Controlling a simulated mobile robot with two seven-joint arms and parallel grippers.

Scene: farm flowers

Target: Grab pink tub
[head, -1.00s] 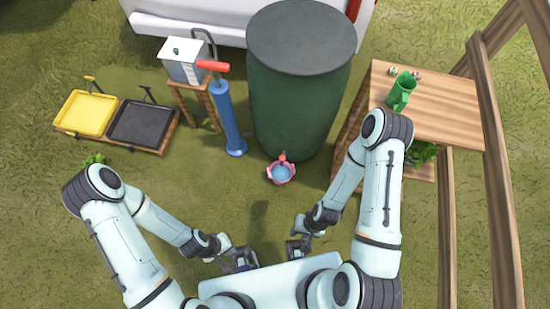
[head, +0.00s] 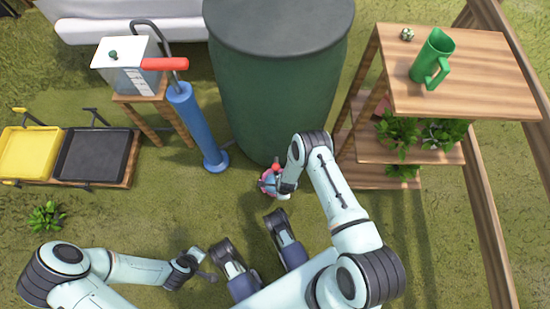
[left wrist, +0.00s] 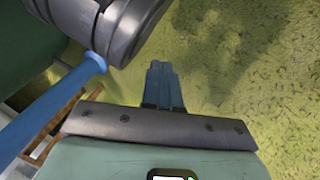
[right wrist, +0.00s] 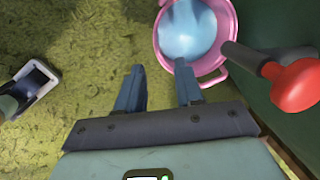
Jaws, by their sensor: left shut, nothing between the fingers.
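The pink tub (right wrist: 213,66) with pale blue water in it sits on the grass below the barrel's red tap (right wrist: 296,85). In the head view the tub (head: 266,181) is partly hidden by my right wrist. My right gripper (right wrist: 158,82) is open at the tub's near side. One finger is close to or over the tub's rim and the other is over bare grass; I cannot tell whether the finger touches. My left gripper (left wrist: 163,85) is shut and empty over the grass, away from the tub.
The green barrel (head: 275,90) stands right behind the tub. A blue pump (head: 197,125) is to its left, and a wooden shelf (head: 400,150) with plants and a green jug (head: 432,60) to its right. Yellow and black trays lie far left. Grass in front is clear.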

